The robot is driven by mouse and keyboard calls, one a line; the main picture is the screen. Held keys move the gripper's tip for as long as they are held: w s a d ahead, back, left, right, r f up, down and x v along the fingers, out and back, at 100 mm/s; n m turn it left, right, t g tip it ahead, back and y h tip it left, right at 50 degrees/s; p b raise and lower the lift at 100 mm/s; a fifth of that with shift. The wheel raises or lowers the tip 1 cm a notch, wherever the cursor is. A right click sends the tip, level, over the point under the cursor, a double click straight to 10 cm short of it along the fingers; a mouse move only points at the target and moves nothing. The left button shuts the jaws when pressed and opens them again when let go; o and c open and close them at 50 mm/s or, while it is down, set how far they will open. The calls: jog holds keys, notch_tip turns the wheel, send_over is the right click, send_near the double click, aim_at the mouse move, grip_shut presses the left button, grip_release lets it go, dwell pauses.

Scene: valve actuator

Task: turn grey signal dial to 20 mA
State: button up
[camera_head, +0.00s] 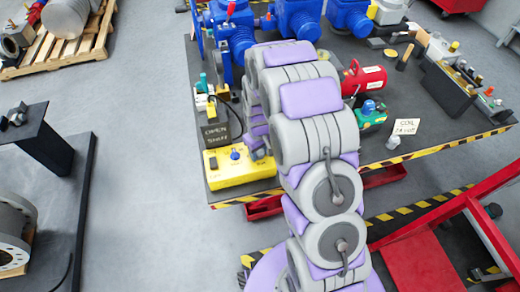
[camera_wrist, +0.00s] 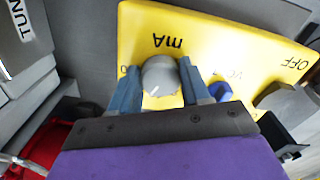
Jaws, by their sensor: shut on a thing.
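The yellow signal box (camera_head: 243,174) lies at the front left corner of the dark workbench in the head view. In the wrist view its yellow panel (camera_wrist: 215,50) carries upside-down "mA" lettering above the grey signal dial (camera_wrist: 160,75). My gripper (camera_wrist: 162,80) has a blue-grey finger on each side of the dial and is shut on it. A small pale mark shows low on the dial's face; I cannot read its exact setting. In the head view my gripper (camera_head: 257,148) is at the box's right end, and the dial is hidden there.
A blue knob (camera_wrist: 220,91) sits close to my right finger, with a dark grey part (camera_wrist: 288,103) near the "OFF" label. On the bench (camera_head: 330,175) are a red cylinder (camera_head: 363,78), a green-and-blue device (camera_head: 371,113) and blue valve actuators (camera_head: 298,20).

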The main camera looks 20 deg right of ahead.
jog(key=m, duration=0.2)
jog(key=m+p, duration=0.1)
jog(key=m, duration=0.2)
jog(key=shift+w+a+r+m, duration=0.1)
jog(key=shift+w+r+m, duration=0.1)
jog(key=shift+m, duration=0.1)
jog(key=m+p, duration=0.2)
jog(key=m, duration=0.3)
jog(key=shift+w+a+m, duration=0.1)
jog(key=shift+m, duration=0.2)
jog(key=shift+f, duration=0.1)
jog(key=o, duration=1.1)
jog(key=shift+c, duration=0.2)
notch_tip(320, 180, up, 17)
jog(key=shift+p, duration=0.35)
